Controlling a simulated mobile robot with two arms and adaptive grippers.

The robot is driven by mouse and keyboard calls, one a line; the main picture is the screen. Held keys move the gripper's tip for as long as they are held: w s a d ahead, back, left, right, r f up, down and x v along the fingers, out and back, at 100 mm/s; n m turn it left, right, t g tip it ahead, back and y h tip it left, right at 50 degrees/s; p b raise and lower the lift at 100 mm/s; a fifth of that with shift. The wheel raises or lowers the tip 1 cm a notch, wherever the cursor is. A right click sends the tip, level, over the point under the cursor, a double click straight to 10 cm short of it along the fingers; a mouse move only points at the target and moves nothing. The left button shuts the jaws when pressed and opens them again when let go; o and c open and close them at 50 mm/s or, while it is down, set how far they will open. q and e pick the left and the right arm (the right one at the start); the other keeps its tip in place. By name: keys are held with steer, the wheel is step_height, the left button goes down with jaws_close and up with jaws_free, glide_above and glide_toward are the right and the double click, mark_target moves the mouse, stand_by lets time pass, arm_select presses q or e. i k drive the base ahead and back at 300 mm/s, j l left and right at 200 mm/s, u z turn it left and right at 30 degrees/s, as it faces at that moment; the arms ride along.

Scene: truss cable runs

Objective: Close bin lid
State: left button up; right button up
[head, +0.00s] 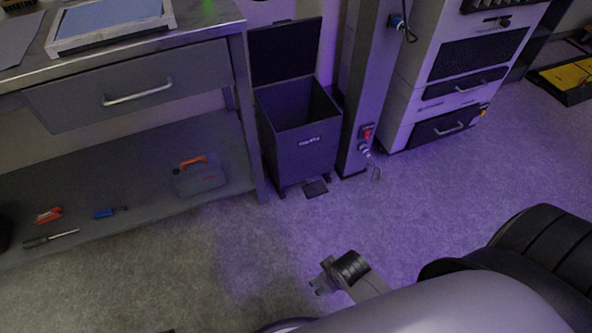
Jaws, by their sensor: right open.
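A dark grey bin (306,143) with a small white label stands on the floor between the workbench and a grey post. Its lid (285,52) is up, tilted back against the wall, and the bin's inside shows dark. A small black pedal (315,188) sits at the foot of the bin's front. My right gripper (318,283) is in the lower middle of the head view, over bare floor, open and empty. It is well apart from the bin, nearer to me. My left gripper is not in view.
A workbench (200,37) with a drawer and lower shelf stands left of the bin. The post (365,95) with a red switch and a pale cabinet (405,105) stand to its right. The floor in front of the bin is clear.

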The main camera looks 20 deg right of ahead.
mark_target(287, 49)
steer(key=i+j+z, duration=0.15)
steer(key=i+j, duration=0.15)
steer(key=i, duration=0.15)
steer(key=i+j+z, duration=0.1)
steer(key=i+j, duration=0.25)
steer(key=i, duration=0.1)
